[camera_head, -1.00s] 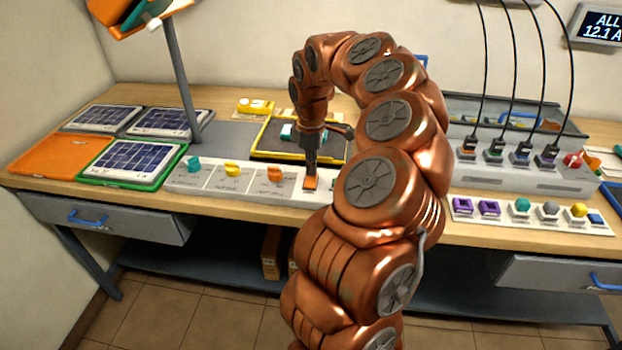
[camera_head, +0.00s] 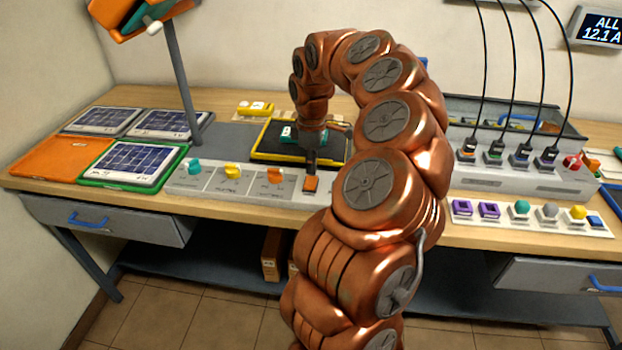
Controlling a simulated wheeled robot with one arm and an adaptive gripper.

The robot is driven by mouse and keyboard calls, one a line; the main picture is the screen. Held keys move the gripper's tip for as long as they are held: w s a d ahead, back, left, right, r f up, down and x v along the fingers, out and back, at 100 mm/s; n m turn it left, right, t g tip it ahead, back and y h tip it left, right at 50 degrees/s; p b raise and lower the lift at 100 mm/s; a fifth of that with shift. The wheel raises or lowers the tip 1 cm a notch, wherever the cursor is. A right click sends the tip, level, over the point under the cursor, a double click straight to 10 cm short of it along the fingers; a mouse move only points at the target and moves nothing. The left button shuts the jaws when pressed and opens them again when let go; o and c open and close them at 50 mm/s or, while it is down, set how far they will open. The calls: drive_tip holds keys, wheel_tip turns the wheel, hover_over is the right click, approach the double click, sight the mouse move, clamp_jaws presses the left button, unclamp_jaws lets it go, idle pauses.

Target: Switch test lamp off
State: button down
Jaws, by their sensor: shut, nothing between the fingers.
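An orange rocker switch (camera_head: 311,185) sits at the right of the visible part of a pale control panel (camera_head: 205,188) on the bench. My gripper (camera_head: 312,172) points down just behind and above this rocker. Its dark fingers are together with nothing between them. I cannot tell whether the tip touches the rocker. Left of it are an orange knob (camera_head: 274,175), a yellow knob (camera_head: 233,170) and a teal knob (camera_head: 194,166). The panel labels are too small to read, and I cannot identify the test lamp or whether it is lit. My arm hides the panel's right part.
A black tray with a yellow rim (camera_head: 262,155) lies behind the gripper. Solar panels (camera_head: 128,160) and an orange tray (camera_head: 60,158) are at left, near a grey post (camera_head: 180,85). Right of my arm stand a cabled unit (camera_head: 500,178) and a strip of buttons (camera_head: 540,222).

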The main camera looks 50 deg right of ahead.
sight(311, 178)
drive_tip(key=shift+r+p, duration=1.05)
drive_tip(key=shift+r, duration=1.55)
drive_tip(key=s+a+r, duration=0.2)
drive_tip(key=a+r, duration=0.1)
drive_tip(key=a, duration=0.8)
drive_tip(key=s+a+r, duration=0.3)
drive_tip(key=a, duration=0.9)
drive_tip(key=s+a+f+m+g, duration=0.1)
drive_tip(key=s+a+f+m, duration=0.2)
drive_tip(key=s, duration=0.6)
drive_tip(key=s+a+f+m, duration=0.3)
drive_tip(key=s+a, duration=0.3)
drive_tip(key=s, duration=0.4)
drive_tip(key=shift+a+f+m+g, duration=0.15)
drive_tip(key=shift+m+g, duration=0.25)
drive_tip(key=shift+m, duration=0.1)
